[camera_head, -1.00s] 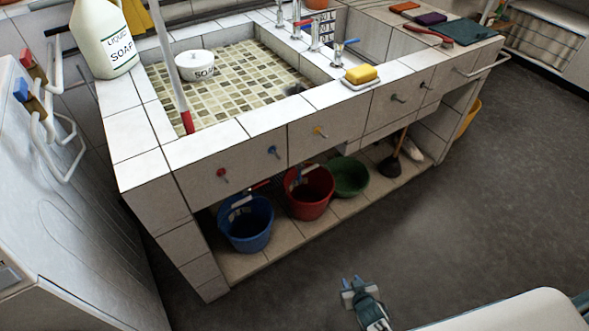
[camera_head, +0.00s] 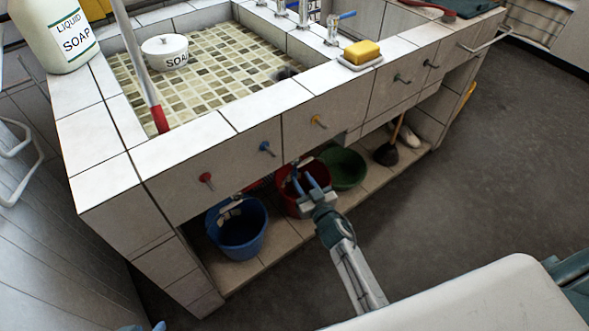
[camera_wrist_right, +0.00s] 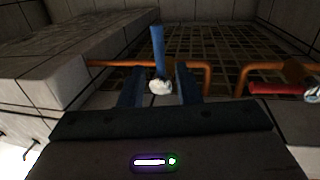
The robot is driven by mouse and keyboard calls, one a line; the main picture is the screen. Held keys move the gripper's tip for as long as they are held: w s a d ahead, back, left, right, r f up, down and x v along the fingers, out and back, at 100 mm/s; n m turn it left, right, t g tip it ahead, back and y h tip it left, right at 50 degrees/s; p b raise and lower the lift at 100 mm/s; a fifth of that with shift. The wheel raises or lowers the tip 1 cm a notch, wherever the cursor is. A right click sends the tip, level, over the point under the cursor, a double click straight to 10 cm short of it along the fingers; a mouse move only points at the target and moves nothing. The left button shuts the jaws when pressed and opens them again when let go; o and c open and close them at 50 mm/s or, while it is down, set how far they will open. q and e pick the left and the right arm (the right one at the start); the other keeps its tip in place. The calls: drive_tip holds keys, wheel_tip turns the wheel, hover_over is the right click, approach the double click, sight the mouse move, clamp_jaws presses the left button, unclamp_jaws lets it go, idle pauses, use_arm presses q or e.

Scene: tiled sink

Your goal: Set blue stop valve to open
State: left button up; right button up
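The blue stop valve (camera_wrist_right: 157,52) shows in the right wrist view as a blue lever pointing up in the picture, with a pale metal hub at its lower end. It sits by a copper pipe (camera_wrist_right: 118,63), and the lever stands across the pipe's horizontal run. My right gripper (camera_wrist_right: 158,84) is open, its two fingers either side of the hub; I cannot tell whether they touch it. In the head view my right gripper (camera_head: 306,183) reaches under the counter in front of the red bucket, and the valve is hidden. Tips of my left gripper (camera_head: 144,328) show apart at the bottom edge.
A red lever (camera_wrist_right: 274,88) on another copper pipe lies to the right. The blue bucket (camera_head: 237,228), red bucket (camera_head: 291,205) and green basin (camera_head: 346,168) stand on the lower shelf. The tiled counter front (camera_head: 215,160) with coloured knobs overhangs them. Floor to the right is clear.

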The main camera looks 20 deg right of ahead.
sight(296, 171)
drive_tip(key=w, duration=0.3)
drive_tip(key=w+a, duration=0.1)
drive_tip(key=w, duration=0.1)
drive_tip(key=shift+w+b, duration=0.35)
drive_tip(key=shift+b, duration=0.05)
drive_tip(key=shift+d, duration=0.1)
clamp_jaws()
